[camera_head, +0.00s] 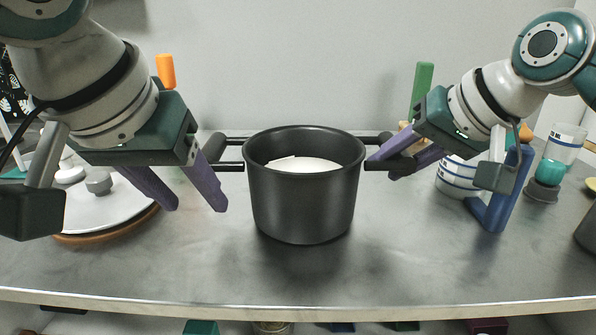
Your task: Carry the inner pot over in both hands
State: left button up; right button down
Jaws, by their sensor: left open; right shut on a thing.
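The inner pot (303,205) is a dark grey pot with a bar handle on each side and white contents (302,164) inside. It appears upright in the middle of the counter; whether its base touches the counter is hard to tell. My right gripper (378,166) is shut on the pot's right handle. My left gripper (197,208) is open, its purple fingers just left of and in front of the left handle (229,167), apart from each other and holding nothing.
The grey counter (420,260) is clear in front of the pot. A white lid (105,208) on a brown round board lies at left, under my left arm. A blue-striped white bowl (457,178), a blue stand (497,205) and a small blender (551,165) stand at right.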

pick_arm(q)
jog(key=n+y, duration=0.1)
send_near(208, 146)
notch_tip(208, 146, down, 2)
jog(key=shift+w+f+t, duration=0.1)
jog(key=shift+t, duration=0.3)
jog(key=x, duration=1.1)
grip_shut()
pick_arm(e)
jog(key=shift+r, duration=0.1)
pick_arm(q)
jog(key=shift+r, duration=0.4)
pick_arm(e)
jog(key=shift+r, duration=0.2)
